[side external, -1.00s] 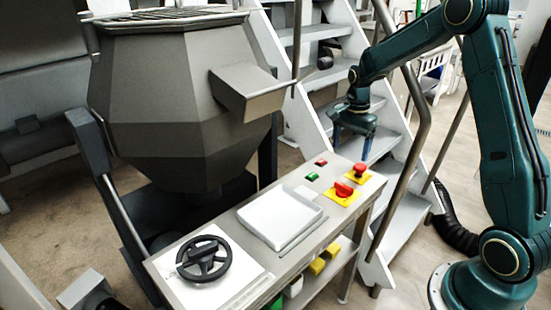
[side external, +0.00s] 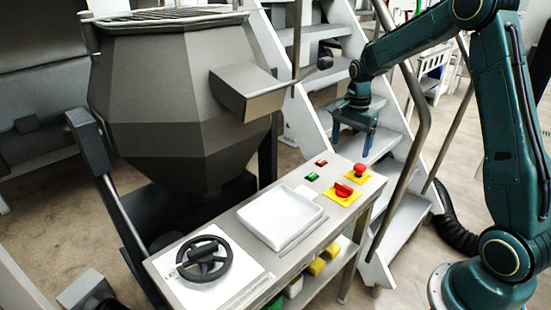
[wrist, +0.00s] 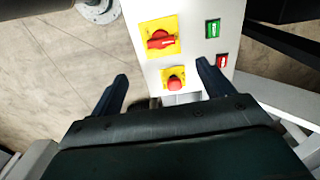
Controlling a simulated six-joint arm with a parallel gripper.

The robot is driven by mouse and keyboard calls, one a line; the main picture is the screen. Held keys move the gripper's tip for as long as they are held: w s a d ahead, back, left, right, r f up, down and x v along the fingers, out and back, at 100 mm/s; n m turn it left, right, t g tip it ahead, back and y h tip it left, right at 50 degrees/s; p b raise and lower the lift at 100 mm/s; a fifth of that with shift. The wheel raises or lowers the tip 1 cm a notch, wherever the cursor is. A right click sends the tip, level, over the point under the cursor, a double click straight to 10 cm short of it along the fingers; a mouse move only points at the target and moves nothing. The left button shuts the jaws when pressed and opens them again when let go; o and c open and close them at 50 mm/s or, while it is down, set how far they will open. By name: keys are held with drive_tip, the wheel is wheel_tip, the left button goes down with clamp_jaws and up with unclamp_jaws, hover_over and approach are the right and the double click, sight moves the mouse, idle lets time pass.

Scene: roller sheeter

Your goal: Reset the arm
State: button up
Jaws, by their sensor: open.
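My gripper (side external: 353,143) hangs in the air beyond the far right end of the control table, in front of the white stairs. It points down, and its blue fingers are apart with nothing between them. In the wrist view my gripper (wrist: 162,72) shows both fingers spread, with the panel's end and the floor behind them. My arm reaches in from the right and bends down at the wrist.
The table holds a red emergency button (side external: 360,170), a red rotary switch (side external: 343,189), green (side external: 312,176) and red buttons, a white tray (side external: 318,215) and a black handwheel (side external: 222,276). A grey hopper (side external: 150,100) stands behind. A stair handrail (side external: 413,130) runs close to my arm.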

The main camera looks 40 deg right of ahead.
drive_tip(key=s+a+r+n+t, duration=0.3)
drive_tip(key=s+a+r+n, duration=0.6)
drive_tip(key=a+r, duration=0.35)
drive_tip(key=s+a+r+n+t, duration=0.1)
drive_tip(key=s+a+n, duration=0.2)
drive_tip(key=s, duration=0.4)
drive_tip(key=s+a+r+n+t, duration=0.1)
drive_tip(key=s+a+n, duration=0.2)
drive_tip(key=s+n, duration=0.2)
drive_tip(key=s, duration=0.3)
drive_tip(key=shift+n, duration=0.3)
